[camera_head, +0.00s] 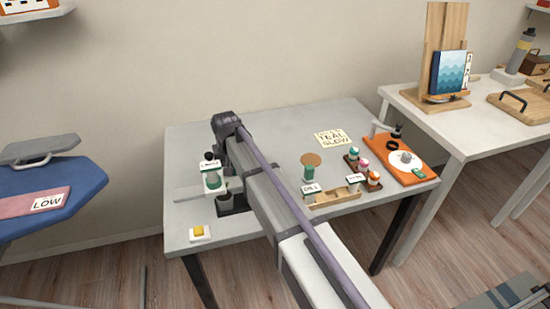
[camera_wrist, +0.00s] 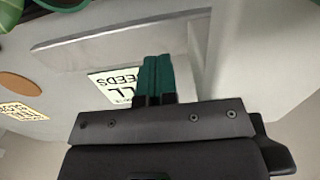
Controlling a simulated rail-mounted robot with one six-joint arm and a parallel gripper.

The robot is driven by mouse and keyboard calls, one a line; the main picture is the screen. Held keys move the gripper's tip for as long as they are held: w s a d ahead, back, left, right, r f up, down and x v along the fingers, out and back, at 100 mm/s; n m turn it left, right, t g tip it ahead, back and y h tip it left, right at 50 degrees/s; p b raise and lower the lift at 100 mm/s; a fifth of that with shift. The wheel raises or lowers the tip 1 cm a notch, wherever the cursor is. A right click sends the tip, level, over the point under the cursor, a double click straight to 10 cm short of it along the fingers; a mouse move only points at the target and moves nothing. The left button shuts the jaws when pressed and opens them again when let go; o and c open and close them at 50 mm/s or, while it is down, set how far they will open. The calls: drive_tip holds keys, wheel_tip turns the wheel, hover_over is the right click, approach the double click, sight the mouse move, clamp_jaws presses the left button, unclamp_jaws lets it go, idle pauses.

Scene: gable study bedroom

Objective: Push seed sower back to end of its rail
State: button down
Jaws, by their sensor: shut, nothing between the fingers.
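The seed sower (camera_head: 211,179) stands at the left of the grey table, a white and green body with a dark knob on top and a small label. A pale rail (camera_head: 190,194) runs left from it; its right part is hidden by my arm. In the wrist view, a white label (camera_wrist: 115,83) with upside-down letters, partly reading "SEEDS", shows behind my fingers. My gripper (camera_wrist: 155,60) has its teal fingers together, in front of a pale grey surface beside that label. I cannot tell if they touch it. In the head view my fingertips are hidden behind my arm.
A small white dish with a yellow block (camera_head: 199,232) sits at the table's front left. To the right are a wooden tray (camera_head: 333,198), several small bottles (camera_head: 364,166), an orange board (camera_head: 400,158) and a note (camera_head: 332,138). The table's back left is clear.

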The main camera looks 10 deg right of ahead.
drive_tip(key=shift+s+a, duration=0.2)
drive_tip(key=shift+a, duration=1.15)
drive_tip(key=shift+s+a, duration=0.2)
drive_tip(key=shift+a, duration=1.1)
drive_tip(key=shift+s+a, duration=0.2)
drive_tip(key=shift+a, duration=1.15)
drive_tip(key=shift+w+d, duration=0.2)
drive_tip(key=shift+d, duration=1.1)
wheel_tip(320, 180, up, 12)
drive_tip(key=p, duration=1.2)
drive_tip(key=shift+r, duration=0.1)
drive_tip(key=s+d+m, duration=0.1)
drive_tip(key=s+d, duration=2.1)
drive_tip(key=d, duration=0.3)
drive_tip(key=shift+s+d+m, duration=0.15)
drive_tip(key=shift+m, duration=0.15)
